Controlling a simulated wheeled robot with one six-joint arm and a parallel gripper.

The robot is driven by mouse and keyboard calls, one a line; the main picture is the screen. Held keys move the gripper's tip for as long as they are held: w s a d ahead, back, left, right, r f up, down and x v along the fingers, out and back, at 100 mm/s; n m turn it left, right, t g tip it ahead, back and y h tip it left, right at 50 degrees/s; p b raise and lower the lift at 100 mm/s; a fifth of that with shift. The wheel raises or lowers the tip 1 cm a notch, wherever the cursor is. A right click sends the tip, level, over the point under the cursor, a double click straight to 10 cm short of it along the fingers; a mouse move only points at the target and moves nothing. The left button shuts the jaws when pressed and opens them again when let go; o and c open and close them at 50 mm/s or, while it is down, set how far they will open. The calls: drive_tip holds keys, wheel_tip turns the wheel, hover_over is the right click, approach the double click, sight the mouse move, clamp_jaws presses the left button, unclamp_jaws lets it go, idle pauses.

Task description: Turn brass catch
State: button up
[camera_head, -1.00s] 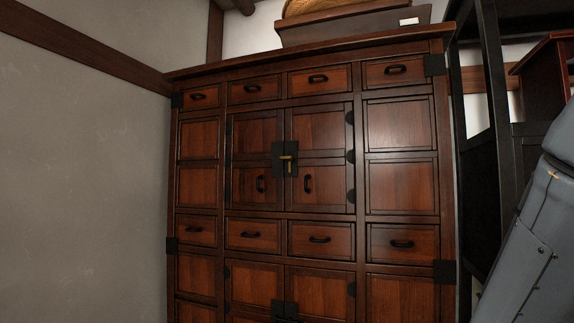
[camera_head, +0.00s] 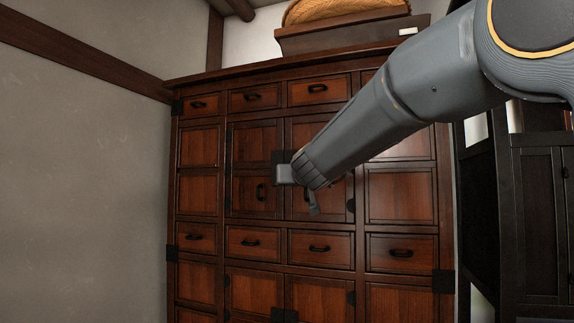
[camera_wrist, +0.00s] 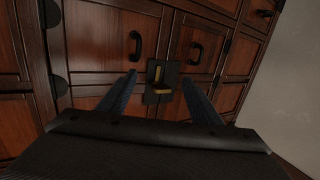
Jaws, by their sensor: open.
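The brass catch (camera_wrist: 158,77) sits on a black plate (camera_wrist: 168,70) where two cabinet doors meet. In the wrist view it looks like an L of two brass bars. My gripper (camera_wrist: 162,80) is open, with one finger on each side of the catch plate in that view. I cannot tell whether the fingers touch the doors. In the head view my arm and gripper (camera_head: 298,185) cover the catch; only part of the black plate (camera_head: 278,157) shows. The dark wooden cabinet (camera_head: 195,188) has its upper doors shut.
Black pull handles (camera_wrist: 195,52) flank the catch on both doors. Drawers with black handles (camera_head: 250,242) run above and below. A box with a woven basket (camera_head: 335,12) sits on top of the cabinet. A plain wall (camera_head: 80,190) stands at left, and a dark cupboard (camera_head: 540,220) at right.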

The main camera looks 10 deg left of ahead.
wheel_tip(320, 180, up, 5)
drive_tip(key=a+t, duration=0.1)
drive_tip(key=a, duration=0.1)
drive_tip(key=p+x, duration=0.2)
drive_tip(key=x, duration=0.5)
drive_tip(key=shift+w+d, duration=0.15)
drive_tip(key=shift+w, duration=0.3)
drive_tip(key=shift+c, duration=0.4)
drive_tip(key=c, duration=1)
drive_tip(key=shift+o, duration=0.2)
